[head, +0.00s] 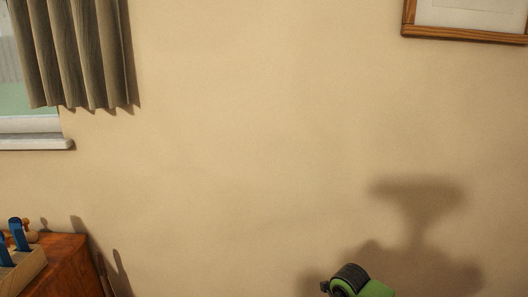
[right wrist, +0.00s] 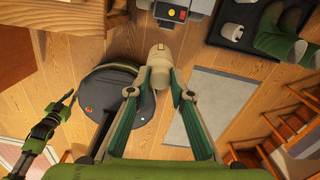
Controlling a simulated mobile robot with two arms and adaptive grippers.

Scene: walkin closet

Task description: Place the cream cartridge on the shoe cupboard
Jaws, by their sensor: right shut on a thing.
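The cream cartridge (right wrist: 159,66) is a pale cylinder in the right wrist view. My right gripper (right wrist: 160,88) is shut on its lower part, with one green finger on each side, and holds it above the wood floor. My left gripper (right wrist: 66,98) shows at the left of the same view, away from the cartridge; its finger opening is unclear. A brown wooden cupboard (head: 70,270) shows its top corner at the lower left of the head view. I cannot tell whether this is the shoe cupboard. Neither gripper shows in the head view.
On the cupboard is a wooden holder (head: 24,270) with blue-handled items. Below the cartridge are a round dark object (right wrist: 98,92) and a grey mat (right wrist: 212,105). Green boots (right wrist: 283,32) stand on a dark tray (right wrist: 232,43). Wooden rungs (right wrist: 285,128) are at right.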

